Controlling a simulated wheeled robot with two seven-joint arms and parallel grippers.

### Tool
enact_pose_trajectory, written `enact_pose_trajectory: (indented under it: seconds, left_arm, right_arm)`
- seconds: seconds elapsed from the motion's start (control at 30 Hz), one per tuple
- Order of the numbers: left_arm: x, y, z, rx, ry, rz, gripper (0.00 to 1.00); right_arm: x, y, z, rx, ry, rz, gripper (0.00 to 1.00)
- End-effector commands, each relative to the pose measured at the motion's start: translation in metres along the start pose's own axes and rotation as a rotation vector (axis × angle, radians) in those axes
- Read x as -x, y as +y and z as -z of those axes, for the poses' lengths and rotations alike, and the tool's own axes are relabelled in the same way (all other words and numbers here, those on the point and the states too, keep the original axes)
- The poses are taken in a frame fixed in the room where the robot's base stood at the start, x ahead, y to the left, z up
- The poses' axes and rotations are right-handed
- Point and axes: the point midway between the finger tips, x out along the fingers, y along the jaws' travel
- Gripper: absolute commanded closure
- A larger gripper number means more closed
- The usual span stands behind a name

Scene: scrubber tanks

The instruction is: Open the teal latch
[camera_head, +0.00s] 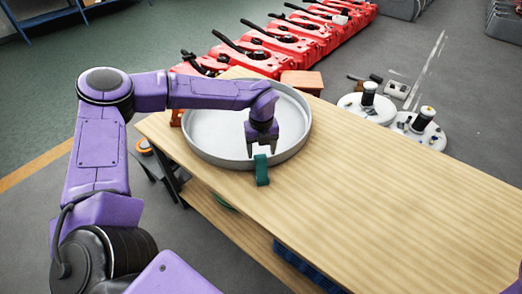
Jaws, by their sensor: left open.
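The teal latch (262,170) is a small upright piece at the front rim of a round, shallow grey pan (213,153) on the wooden table. My left gripper (262,150) points down over the pan, just behind and above the latch. Its two fingers are apart, and I see nothing between them. Its fingertips are close to the latch's top; I cannot tell whether they touch. My right gripper is not in view.
The wooden table (375,190) is bare to the right of the pan. A row of red machines (290,45) stands on the floor behind. A brown block (302,82) is behind the pan. White round parts (367,107) lie on the floor past the table's far edge.

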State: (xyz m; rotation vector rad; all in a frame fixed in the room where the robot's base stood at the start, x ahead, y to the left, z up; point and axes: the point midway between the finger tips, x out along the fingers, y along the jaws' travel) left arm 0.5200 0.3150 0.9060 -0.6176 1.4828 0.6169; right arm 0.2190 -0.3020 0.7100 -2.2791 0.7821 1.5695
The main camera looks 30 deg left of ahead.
Motion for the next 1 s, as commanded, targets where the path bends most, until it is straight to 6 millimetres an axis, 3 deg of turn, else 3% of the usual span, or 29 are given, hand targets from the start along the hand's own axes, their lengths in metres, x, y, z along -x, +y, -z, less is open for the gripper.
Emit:
enact_pose_trajectory:
  seconds: [0.2,0.43,0.47,0.63,0.67,1.0]
  left_arm:
    - [-0.022,0.002,-0.001,0.003,0.000,-0.001,0.34]
    - [-0.023,0.002,-0.001,0.005,-0.001,0.000,0.34]
    - [-0.023,0.002,-0.001,0.005,-0.001,0.000,0.41]
    - [-0.023,0.002,-0.001,0.005,-0.001,0.000,0.96]
    - [-0.023,0.002,-0.001,0.005,-0.001,0.000,1.00]
    - [-0.025,-0.013,0.007,-0.024,-0.048,0.002,1.00]
  right_arm:
    - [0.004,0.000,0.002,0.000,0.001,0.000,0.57]
    - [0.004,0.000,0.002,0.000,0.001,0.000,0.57]
    - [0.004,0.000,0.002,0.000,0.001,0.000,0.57]
    - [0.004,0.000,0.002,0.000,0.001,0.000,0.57]
    - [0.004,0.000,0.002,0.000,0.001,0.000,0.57]
    - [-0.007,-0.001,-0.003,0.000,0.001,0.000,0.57]
